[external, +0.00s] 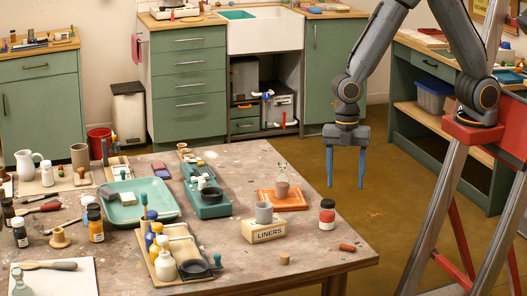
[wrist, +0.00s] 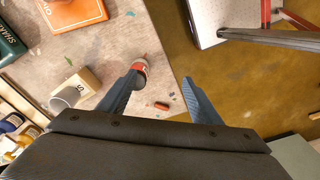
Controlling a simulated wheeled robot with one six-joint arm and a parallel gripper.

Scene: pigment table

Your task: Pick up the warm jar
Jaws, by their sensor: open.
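A small jar with a red band, white lower part and dark lid (external: 327,214) stands upright near the table's right edge. It also shows in the wrist view, beside the tip of the left finger (wrist: 140,67).
A LINERS box (external: 268,231) with a grey cup (external: 264,212) on it stands left of the red jar. A red-brown stub (external: 347,247) lies near the table's front right edge. Right of the table is open floor.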

